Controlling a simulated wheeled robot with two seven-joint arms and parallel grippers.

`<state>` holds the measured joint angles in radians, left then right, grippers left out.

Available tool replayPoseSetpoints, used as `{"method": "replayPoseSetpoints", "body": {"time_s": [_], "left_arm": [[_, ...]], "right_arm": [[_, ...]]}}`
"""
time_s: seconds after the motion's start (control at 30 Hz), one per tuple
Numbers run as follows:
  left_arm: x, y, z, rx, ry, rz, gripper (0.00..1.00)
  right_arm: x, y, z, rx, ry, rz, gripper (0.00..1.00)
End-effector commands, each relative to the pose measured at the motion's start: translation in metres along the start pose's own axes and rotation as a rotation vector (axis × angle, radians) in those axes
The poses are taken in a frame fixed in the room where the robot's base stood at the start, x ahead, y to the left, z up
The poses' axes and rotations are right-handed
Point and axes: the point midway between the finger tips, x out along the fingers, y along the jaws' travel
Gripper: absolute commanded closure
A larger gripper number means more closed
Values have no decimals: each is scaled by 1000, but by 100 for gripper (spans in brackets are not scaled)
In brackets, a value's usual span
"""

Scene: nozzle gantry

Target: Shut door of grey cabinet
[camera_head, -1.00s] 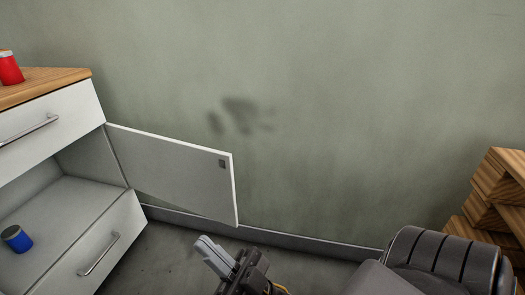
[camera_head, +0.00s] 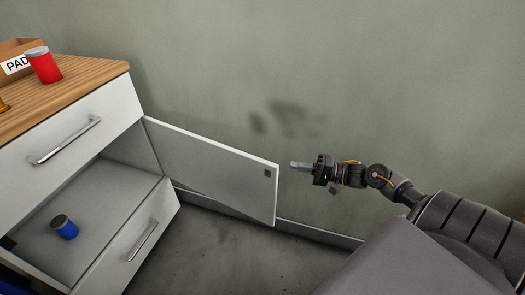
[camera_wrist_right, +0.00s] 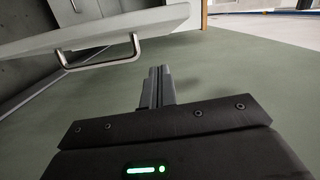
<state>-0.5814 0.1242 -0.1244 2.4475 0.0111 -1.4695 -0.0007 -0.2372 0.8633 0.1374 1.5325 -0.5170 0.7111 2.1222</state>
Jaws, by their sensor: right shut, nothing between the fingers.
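The grey cabinet (camera_head: 160,148) stands at the left of the head view, with an open middle compartment. Its door (camera_head: 215,168) stands swung wide open, reaching right from the cabinet along the wall. My right gripper (camera_head: 292,165) is shut and empty, just right of the door's free edge in the picture; a gap shows between them. In the right wrist view, a pale panel (camera_wrist_right: 60,40) that looks like the door shows its metal handle (camera_wrist_right: 105,62), left of my shut fingers (camera_wrist_right: 160,70). My left gripper is out of view.
A blue can (camera_head: 64,227) is inside the open compartment. A red can (camera_head: 43,66) and a box marked PAD (camera_head: 17,66) stand on the wooden top (camera_head: 85,78). Drawer handles (camera_head: 68,143) stick out in front. The floor (camera_head: 220,255) below the door looks clear.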

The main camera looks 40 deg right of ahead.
Motion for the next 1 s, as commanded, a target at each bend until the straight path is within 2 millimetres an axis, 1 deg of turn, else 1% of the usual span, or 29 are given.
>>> {"method": "replayPoseSetpoints", "body": {"time_s": [0.03,0.1,0.23,0.37,0.47,0.53,0.7,0.87,0.9,1.0], "left_arm": [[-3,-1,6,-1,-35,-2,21],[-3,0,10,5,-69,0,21],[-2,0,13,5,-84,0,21],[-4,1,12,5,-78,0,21],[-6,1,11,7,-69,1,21],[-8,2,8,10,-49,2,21],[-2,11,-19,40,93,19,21],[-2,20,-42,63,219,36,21],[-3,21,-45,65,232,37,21],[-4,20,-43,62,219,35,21]], "right_arm": [[-6,-4,-9,30,8,12,100],[-13,-6,-16,62,16,20,100],[-19,-6,-18,80,25,22,100],[-15,-6,-18,77,29,21,100],[-3,-5,-18,76,29,19,100],[10,-5,-18,76,27,18,100],[48,-4,-20,75,27,17,100],[80,-3,-20,75,25,18,100],[85,-4,-16,77,23,20,100],[87,-5,0,77,23,21,100]]}}
